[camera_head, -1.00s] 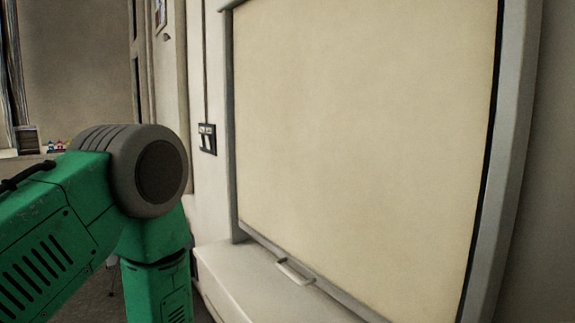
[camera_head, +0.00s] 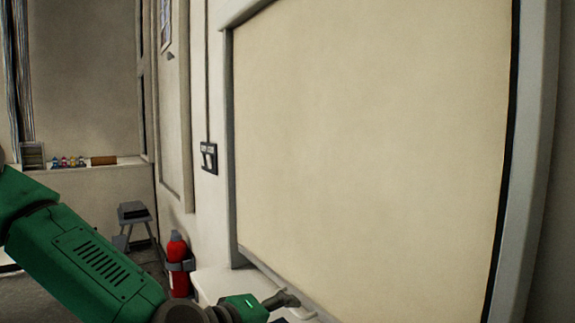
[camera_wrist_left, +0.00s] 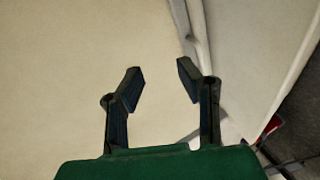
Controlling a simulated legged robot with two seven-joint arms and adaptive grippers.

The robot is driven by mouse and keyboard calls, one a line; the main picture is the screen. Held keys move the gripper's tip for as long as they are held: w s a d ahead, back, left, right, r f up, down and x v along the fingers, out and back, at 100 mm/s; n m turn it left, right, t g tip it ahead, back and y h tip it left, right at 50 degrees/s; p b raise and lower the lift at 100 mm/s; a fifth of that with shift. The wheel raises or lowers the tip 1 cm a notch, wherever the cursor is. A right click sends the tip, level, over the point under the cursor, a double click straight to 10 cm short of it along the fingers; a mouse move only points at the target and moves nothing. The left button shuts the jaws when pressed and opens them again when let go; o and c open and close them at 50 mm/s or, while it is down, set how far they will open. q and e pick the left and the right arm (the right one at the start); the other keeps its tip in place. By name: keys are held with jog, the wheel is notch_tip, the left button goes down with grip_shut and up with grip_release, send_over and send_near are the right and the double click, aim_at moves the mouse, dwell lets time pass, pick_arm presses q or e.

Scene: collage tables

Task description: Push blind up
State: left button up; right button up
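The cream blind (camera_head: 370,130) hangs lowered in its grey frame and fills the right of the head view. Its pale surface also fills the left of the left wrist view (camera_wrist_left: 60,80). The blind's grey bottom rail (camera_head: 262,268) lies just above a white sill. The rail's handle is mostly hidden by my left gripper (camera_head: 288,301), which is low at the rail. In the left wrist view my left gripper (camera_wrist_left: 160,75) is open, its fingers apart with nothing clearly between them. I cannot tell whether it touches the rail. My right gripper is not in view.
A switch plate (camera_head: 209,157) is on the wall left of the frame. A grey stool (camera_head: 133,218) and a shelf with small colored items (camera_head: 68,161) are farther back.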

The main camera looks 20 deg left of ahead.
pick_arm(q)
jog(key=w+a+r+n+t+y+p, duration=0.1)
jog(key=w+a+r+n+t, duration=0.2)
jog(key=r, duration=1.1)
jog(key=a+r+n+t+p, duration=0.1)
jog(key=a+r+n+t, duration=0.3)
jog(key=r, duration=0.9)
jog(key=w+d+r+m+p, duration=0.1)
jog(key=w+d+r+p, duration=0.1)
jog(key=w, duration=1)
jog(key=shift+w+d, duration=0.35)
grip_shut()
grip_release()
jog(key=shift+s, duration=0.1)
